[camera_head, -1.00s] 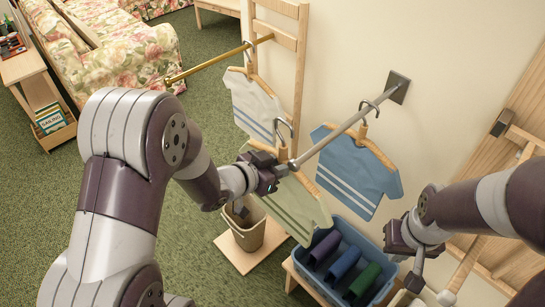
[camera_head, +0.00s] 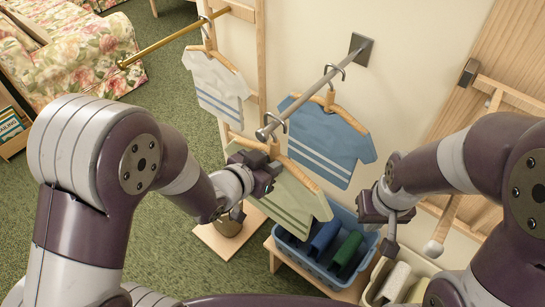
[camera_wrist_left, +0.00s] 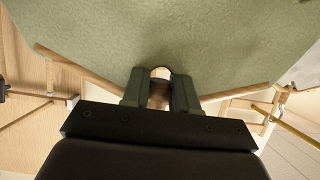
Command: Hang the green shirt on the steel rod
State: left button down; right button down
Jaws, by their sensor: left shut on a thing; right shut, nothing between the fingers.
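The green shirt (camera_head: 290,200) hangs from a wooden hanger with a metal hook (camera_head: 272,122). My left gripper (camera_head: 268,172) is shut on the hanger just below the hook; the left wrist view shows its fingers around the hanger neck (camera_wrist_left: 158,92), with the green cloth (camera_wrist_left: 190,40) beyond. The hook overlaps the steel rod (camera_head: 318,87) close to its free end; I cannot tell whether it rests on the rod. A blue shirt (camera_head: 330,140) hangs on the same rod nearer the wall. My right gripper (camera_head: 389,246) is shut and empty, to the right of the shirts.
A white shirt (camera_head: 215,85) hangs on a brass rod (camera_head: 165,47) to the left. A blue crate (camera_head: 318,262) with rolled cloths stands below the blue shirt. A pale bin (camera_head: 420,262) is beside it. Part of the steel rod between hook and blue shirt is clear.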

pick_arm(q)
jog(key=c, duration=0.8)
grip_release()
jog(key=shift+s+a+r, duration=0.15)
jog(key=shift+s+a, duration=0.2)
jog(key=shift+s, duration=0.05)
jog(key=p+v, duration=0.5)
jog(key=v, duration=0.7)
jog(key=w+a+f+n+g+y, duration=0.2)
jog(key=a+f+n+g+y, duration=0.25)
jog(key=a+y, duration=0.35)
jog(key=s+g, duration=0.1)
jog(key=s+r+n+g, duration=0.1)
jog(key=s+g, duration=0.1)
jog(key=s+n+g, duration=0.1)
jog(key=g, duration=0.1)
jog(key=shift+s+a+r+n, duration=0.25)
jog(key=shift+s+a+r, duration=0.05)
jog(key=shift+s+r, duration=0.05)
